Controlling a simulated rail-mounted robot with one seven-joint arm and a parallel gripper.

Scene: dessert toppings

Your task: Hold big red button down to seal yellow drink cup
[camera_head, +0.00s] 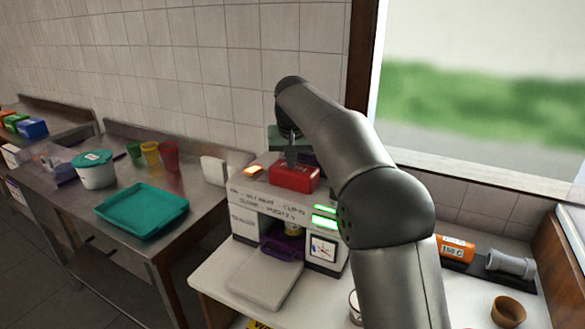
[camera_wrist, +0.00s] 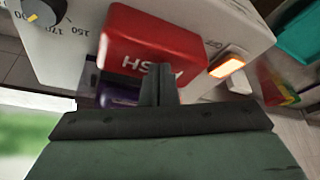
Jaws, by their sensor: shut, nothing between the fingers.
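The big red button (camera_head: 294,177) sits on top of the white sealing machine (camera_head: 272,208). In the wrist view the red button (camera_wrist: 150,45) fills the upper middle, with white letters partly hidden by my fingers. My gripper (camera_head: 291,163) is shut and empty, with its fingertips at the button; I cannot tell how far the button is pressed. The gripper also shows in the wrist view (camera_wrist: 158,72). A yellowish cup (camera_head: 292,229) is partly visible inside the machine's opening, above a purple holder (camera_head: 282,247). Most of the cup is hidden.
An orange light (camera_head: 254,171) and green lights (camera_head: 325,216) glow on the machine. A steel table at left holds a teal tray (camera_head: 142,209), a lidded tub (camera_head: 95,169) and coloured cups (camera_head: 150,154).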

